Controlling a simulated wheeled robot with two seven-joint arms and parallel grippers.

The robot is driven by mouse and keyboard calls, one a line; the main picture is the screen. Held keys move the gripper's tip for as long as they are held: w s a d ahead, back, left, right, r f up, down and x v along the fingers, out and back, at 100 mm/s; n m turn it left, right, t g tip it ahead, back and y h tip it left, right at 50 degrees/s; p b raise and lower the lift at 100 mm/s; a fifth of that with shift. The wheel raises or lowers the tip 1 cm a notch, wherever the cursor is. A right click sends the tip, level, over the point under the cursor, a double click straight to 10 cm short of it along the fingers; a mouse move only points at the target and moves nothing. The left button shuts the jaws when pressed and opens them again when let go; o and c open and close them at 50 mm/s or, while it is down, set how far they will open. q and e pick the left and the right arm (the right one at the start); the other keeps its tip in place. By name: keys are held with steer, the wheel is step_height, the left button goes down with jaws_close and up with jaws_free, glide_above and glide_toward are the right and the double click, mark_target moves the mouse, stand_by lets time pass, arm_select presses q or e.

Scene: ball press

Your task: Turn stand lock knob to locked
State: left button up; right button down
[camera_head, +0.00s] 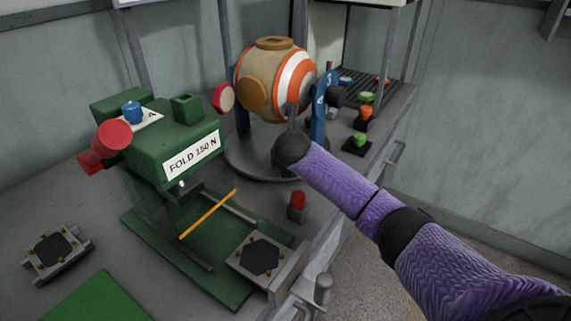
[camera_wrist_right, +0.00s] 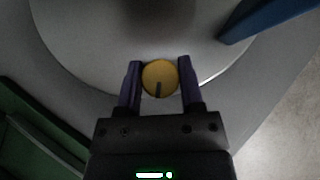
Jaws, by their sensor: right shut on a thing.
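The stand lock knob (camera_wrist_right: 160,74) is a round yellow disc with a dark pointer mark running from near its centre towards the bottom of the right wrist view. My right gripper (camera_wrist_right: 160,66) has one purple finger on each side of it and is shut on it. The knob is at the edge of the stand's round grey base (camera_wrist_right: 85,40). In the head view the stand (camera_head: 240,165) carries a striped orange, white and tan ball (camera_head: 264,82) between blue uprights. My right arm covers the knob there. My left gripper is not in view.
A green press (camera_head: 170,140) labelled FOLD 150 N, with a red knob (camera_head: 113,135), stands left of the ball stand. A red button (camera_head: 297,200) is in front of the stand. Several coloured buttons (camera_head: 366,113) stand right of it, near the bench edge.

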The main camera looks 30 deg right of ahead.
steer(key=shift+w+f+m+g+h+b, duration=0.1)
steer(key=shift+f+m+g+h+b, duration=0.25)
steer(key=shift+m+h+b, duration=0.4)
steer(key=shift+r+m+g+b, duration=0.2)
steer(key=shift+m+g+b, duration=0.15)
steer(key=shift+m+b, duration=0.4)
steer(key=shift+r+m+g+h+b, duration=0.1)
steer(key=shift+m+g+h+b, duration=0.3)
steer(key=shift+m+h+b, duration=0.25)
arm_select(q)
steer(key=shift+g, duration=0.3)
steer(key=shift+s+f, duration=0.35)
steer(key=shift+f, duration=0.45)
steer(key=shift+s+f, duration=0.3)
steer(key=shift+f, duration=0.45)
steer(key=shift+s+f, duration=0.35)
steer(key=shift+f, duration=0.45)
arm_select(e)
steer(key=shift+m, duration=0.45)
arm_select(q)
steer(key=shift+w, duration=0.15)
